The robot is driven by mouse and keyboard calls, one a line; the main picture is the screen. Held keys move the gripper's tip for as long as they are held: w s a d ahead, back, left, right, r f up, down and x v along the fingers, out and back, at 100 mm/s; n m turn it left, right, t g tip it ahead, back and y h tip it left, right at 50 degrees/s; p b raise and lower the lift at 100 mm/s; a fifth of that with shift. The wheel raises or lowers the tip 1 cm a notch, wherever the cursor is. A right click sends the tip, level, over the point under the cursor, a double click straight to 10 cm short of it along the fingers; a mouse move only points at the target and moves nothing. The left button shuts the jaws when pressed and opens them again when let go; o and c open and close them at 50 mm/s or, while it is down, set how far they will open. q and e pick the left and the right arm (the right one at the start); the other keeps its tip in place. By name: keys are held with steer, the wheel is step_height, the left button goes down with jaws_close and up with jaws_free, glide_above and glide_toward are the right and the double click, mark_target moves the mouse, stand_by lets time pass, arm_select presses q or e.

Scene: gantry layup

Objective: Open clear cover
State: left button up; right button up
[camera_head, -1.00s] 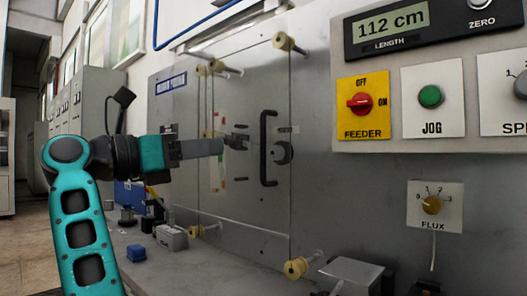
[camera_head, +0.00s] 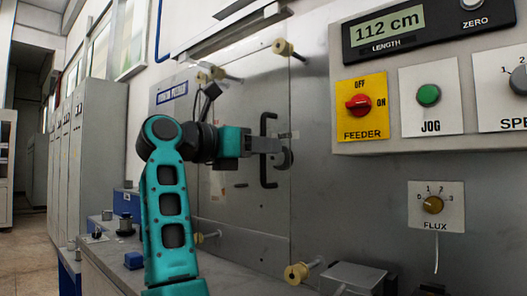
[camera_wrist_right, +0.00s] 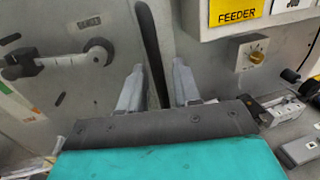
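The clear cover (camera_head: 270,212) stands flat in front of the grey machine panel and looks closed. Its black bar handle (camera_head: 264,176) is upright near the cover's right side. The handle also shows in the right wrist view (camera_wrist_right: 149,45). My right gripper (camera_head: 276,147) is at the handle, partly overlapping it in the head view. In the right wrist view its two fingers (camera_wrist_right: 157,85) are apart, one on each side of the handle, with gaps visible. Whether a finger touches the handle I cannot tell. My left gripper is not in view.
A control box with a yellow feeder switch (camera_head: 360,105) and a green jog button (camera_head: 429,95) juts out at the right. Yellow rollers (camera_head: 297,273) stick out around the cover. A flux dial (camera_head: 433,204) is below the box.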

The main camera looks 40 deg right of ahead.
steer(key=shift+d, duration=0.25)
jaws_close()
stand_by(0.4)
